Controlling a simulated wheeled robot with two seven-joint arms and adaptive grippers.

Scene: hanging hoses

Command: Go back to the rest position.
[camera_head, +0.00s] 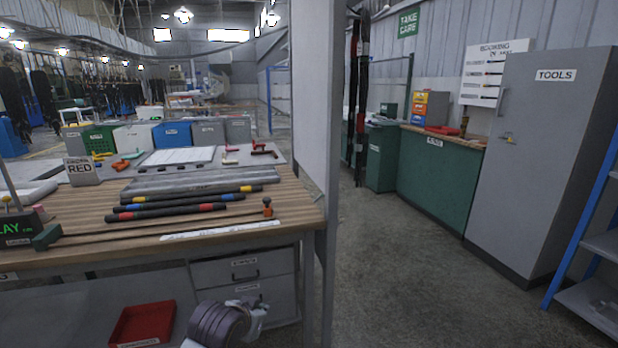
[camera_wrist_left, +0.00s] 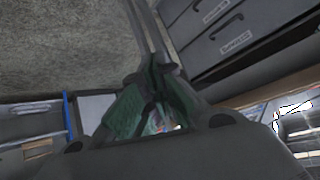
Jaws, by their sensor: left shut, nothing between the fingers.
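That view looks past the fingers to a grey post, with the drawers (camera_wrist_left: 230,40) at upper right. My right gripper is not in view.
The workbench carries several dark hoses (camera_head: 180,205) with coloured bands. A red tray (camera_head: 142,324) lies on the lower shelf. A grey post (camera_head: 330,190) stands at the bench's right end. Clear floor (camera_head: 410,260) lies right of it, before a tools cabinet (camera_head: 535,170).

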